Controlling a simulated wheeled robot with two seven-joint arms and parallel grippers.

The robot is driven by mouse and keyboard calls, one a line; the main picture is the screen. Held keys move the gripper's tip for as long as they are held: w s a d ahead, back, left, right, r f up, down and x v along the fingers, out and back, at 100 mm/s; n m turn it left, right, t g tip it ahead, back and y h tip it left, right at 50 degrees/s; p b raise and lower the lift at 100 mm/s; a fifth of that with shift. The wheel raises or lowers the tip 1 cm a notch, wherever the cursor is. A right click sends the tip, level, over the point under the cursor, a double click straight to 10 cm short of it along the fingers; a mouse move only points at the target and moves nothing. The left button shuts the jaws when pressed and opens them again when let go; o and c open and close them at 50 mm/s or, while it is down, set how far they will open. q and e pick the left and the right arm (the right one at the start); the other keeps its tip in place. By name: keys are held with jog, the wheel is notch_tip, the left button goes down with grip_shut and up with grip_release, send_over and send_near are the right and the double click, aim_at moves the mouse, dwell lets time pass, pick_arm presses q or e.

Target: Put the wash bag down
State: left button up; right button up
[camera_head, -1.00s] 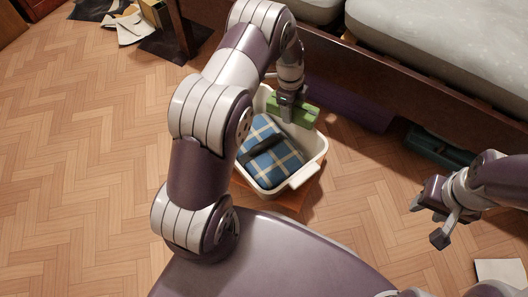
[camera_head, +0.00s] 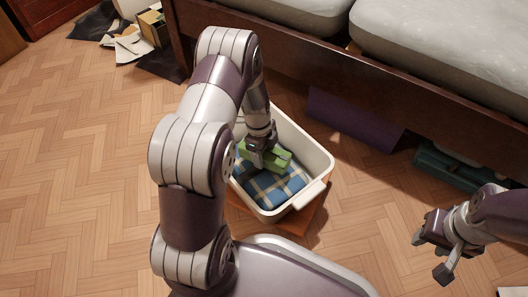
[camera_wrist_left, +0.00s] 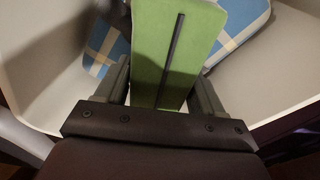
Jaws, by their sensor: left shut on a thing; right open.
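The green wash bag (camera_head: 279,161), a block shape with a dark line like a zip, is held by my left gripper (camera_head: 259,159). The left wrist view shows the wash bag (camera_wrist_left: 165,45) between the two fingers. It is inside the white tub (camera_head: 318,157), over a blue plaid item (camera_head: 272,190). I cannot tell whether it touches the plaid item. My left gripper and arm hide the tub's left part. My right gripper (camera_head: 430,256) is open and empty, out to the right above the floor.
The tub stands on an orange-brown support (camera_head: 305,214). A bed with a dark wooden frame (camera_head: 290,60) runs behind it. A purple panel (camera_head: 352,120) and a teal case (camera_head: 455,168) lie by the bed. Papers (camera_head: 133,45) lie at the upper left. The left floor is clear.

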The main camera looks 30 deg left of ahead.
pick_arm(q)
jog(key=shift+f, duration=0.25)
jog(key=o, duration=1.2)
jog(key=shift+c, duration=0.2)
notch_tip(320, 180, up, 13)
jog(key=a+p, duration=0.1)
jog(key=p, duration=0.8)
jog(key=s+d+r+n+t+y, duration=0.1)
jog(key=s+d+r+n, duration=0.8)
jog(key=s+r+n, duration=0.4)
jog(key=n, duration=0.4)
jog(key=shift+s+r+n, duration=0.15)
jog(key=shift+s+n, duration=0.15)
